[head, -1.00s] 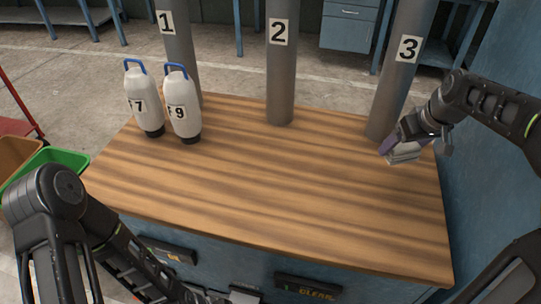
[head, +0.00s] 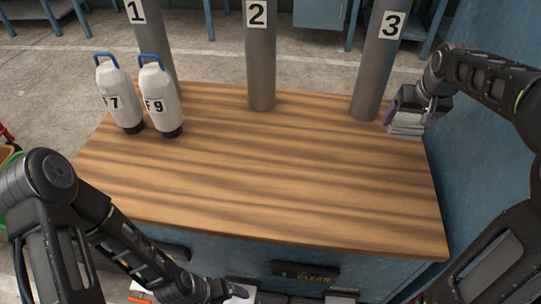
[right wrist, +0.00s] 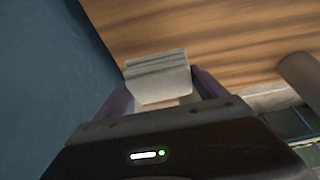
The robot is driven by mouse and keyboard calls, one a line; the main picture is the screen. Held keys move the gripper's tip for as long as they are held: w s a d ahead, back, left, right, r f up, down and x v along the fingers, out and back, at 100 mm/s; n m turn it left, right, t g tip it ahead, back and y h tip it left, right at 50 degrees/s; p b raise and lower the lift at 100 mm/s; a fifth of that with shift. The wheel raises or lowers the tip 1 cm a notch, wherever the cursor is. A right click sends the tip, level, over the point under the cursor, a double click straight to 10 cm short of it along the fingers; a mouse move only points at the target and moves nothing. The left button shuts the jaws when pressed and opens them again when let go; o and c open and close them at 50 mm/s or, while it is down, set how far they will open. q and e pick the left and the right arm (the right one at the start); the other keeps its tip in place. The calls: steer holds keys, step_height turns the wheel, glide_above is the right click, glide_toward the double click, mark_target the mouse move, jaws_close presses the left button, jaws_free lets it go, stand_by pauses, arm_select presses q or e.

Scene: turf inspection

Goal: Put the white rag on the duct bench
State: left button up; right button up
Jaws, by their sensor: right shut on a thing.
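The white rag (head: 405,124) is a folded, layered pad held in my right gripper (head: 408,112), to the right of duct 3 at the bench's back right corner. In the right wrist view the rag (right wrist: 158,78) sits between the two purple-lined fingers (right wrist: 160,95), over the wood edge. Whether it touches the bench is unclear. The duct bench (head: 265,180) has a striped wooden top and blue front. My left gripper (head: 238,292) is low in front of the bench, partly cut off, its opening unclear.
Grey ducts numbered 1 (head: 157,55), 2 (head: 261,65) and 3 (head: 375,75) stand along the back edge. Two white bottles, 7 (head: 118,97) and 9 (head: 160,102), stand at the back left. A blue wall (head: 480,160) borders the right. The middle and front are clear.

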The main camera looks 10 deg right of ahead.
steer(key=shift+f, duration=3.15)
steer(key=shift+f, duration=1.85)
steer(key=shift+f, duration=0.1)
steer(key=shift+f, duration=0.15)
steer(key=o, duration=1.3)
steer(key=shift+c, duration=0.2)
